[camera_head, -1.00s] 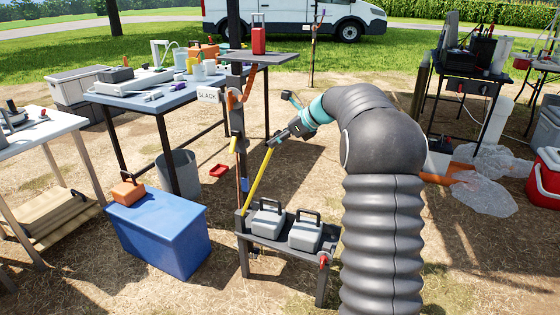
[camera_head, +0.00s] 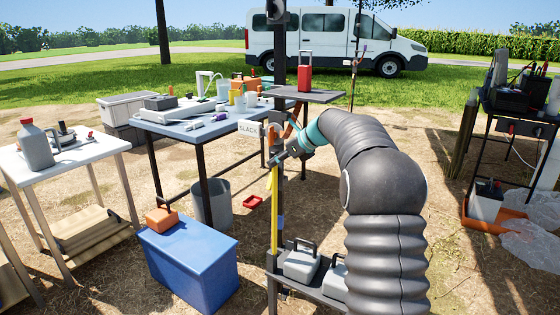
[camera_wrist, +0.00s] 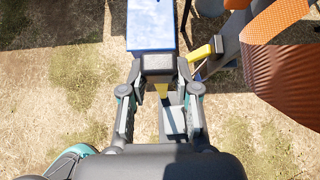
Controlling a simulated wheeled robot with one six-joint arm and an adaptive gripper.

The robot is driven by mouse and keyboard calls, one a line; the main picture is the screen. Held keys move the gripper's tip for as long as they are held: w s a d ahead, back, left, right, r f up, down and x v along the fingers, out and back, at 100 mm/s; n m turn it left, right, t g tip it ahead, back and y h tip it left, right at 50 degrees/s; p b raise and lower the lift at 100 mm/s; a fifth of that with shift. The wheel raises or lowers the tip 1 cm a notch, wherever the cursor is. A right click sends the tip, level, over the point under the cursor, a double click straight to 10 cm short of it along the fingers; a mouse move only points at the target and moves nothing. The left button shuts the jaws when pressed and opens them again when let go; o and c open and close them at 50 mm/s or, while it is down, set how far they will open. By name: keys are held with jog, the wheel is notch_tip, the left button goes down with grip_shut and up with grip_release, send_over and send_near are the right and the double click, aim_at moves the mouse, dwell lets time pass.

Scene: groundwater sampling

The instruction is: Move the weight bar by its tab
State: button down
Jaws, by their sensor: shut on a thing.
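The yellow bar (camera_head: 274,222), which I take to be the weight bar, stands nearly upright along the dark post (camera_head: 278,90) in the head view. My gripper (camera_head: 279,157) is at its upper end, close beside the post. A white sign (camera_head: 249,128) reading "SLACK" is on the post just left of my gripper. The bar's lower end is partly hidden by the stand.
A small shelf (camera_head: 306,94) holds a red case (camera_head: 305,72). Grey weights (camera_head: 301,262) sit on the low stand; a blue box (camera_head: 188,262) is left.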

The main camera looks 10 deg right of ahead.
jog(key=shift+w+r, duration=0.1)
jog(key=shift+r, duration=0.3)
jog(key=c, duration=0.9)
grip_release()
jog(key=shift+c, duration=0.2)
jog(key=shift+o, duration=0.5)
jog(key=shift+f, duration=0.15)
jog(key=s+d+r, duration=0.3)
jog(key=s+d, duration=0.8)
jog(key=shift+s, duration=0.35)
jog(key=shift+r, duration=0.1)
